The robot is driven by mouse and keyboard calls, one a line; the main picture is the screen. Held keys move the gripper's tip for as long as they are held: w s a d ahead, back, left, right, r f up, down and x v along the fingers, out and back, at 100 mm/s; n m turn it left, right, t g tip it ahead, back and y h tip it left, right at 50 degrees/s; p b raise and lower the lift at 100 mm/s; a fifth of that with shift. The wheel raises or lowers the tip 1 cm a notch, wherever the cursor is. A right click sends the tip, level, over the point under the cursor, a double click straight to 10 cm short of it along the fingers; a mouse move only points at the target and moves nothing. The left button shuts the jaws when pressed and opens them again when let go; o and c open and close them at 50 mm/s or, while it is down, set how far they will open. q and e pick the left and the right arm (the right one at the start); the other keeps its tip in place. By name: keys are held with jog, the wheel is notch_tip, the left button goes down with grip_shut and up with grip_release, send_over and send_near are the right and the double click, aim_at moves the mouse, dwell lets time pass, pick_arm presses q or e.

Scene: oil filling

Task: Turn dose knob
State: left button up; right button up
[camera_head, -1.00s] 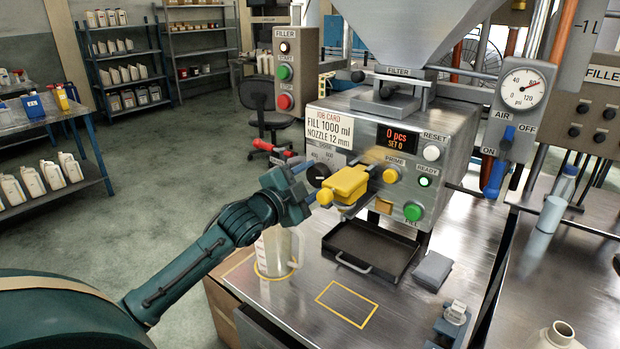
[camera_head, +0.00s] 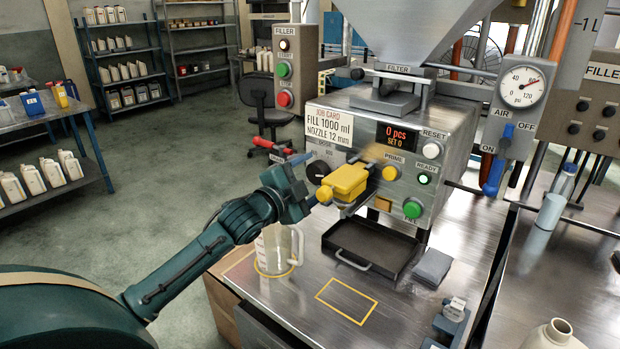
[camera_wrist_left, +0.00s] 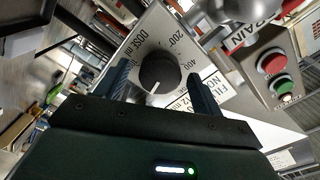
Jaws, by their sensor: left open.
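The dose knob (camera_head: 318,171) is a round black knob on the filler's front panel, left of the yellow part. In the left wrist view the knob (camera_wrist_left: 158,72) has a white pointer mark directed toward the picture's bottom, away from the 200 and 400 marks. My left gripper (camera_head: 308,184) is in front of the panel at the knob. In the left wrist view its open fingers (camera_wrist_left: 161,88) stand one on each side of the knob, with a visible gap to both. Whether the fingertips reach past the knob's face is unclear. My right gripper is not in view.
A yellow nozzle-like part (camera_head: 348,182) juts out just right of my left gripper. A clear jug (camera_head: 278,250) stands below the forearm. A black drip tray (camera_head: 372,250) sits under the filler. The PRIME button (camera_head: 390,173) and green FILL button (camera_head: 412,209) are farther right.

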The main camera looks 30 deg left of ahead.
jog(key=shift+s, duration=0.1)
pick_arm(q)
jog(key=shift+s+a+f, duration=0.1)
jog(key=shift+s, duration=0.5)
jog(key=s+b, duration=0.2)
jog(key=s, duration=1)
jog(key=shift+a, duration=0.45)
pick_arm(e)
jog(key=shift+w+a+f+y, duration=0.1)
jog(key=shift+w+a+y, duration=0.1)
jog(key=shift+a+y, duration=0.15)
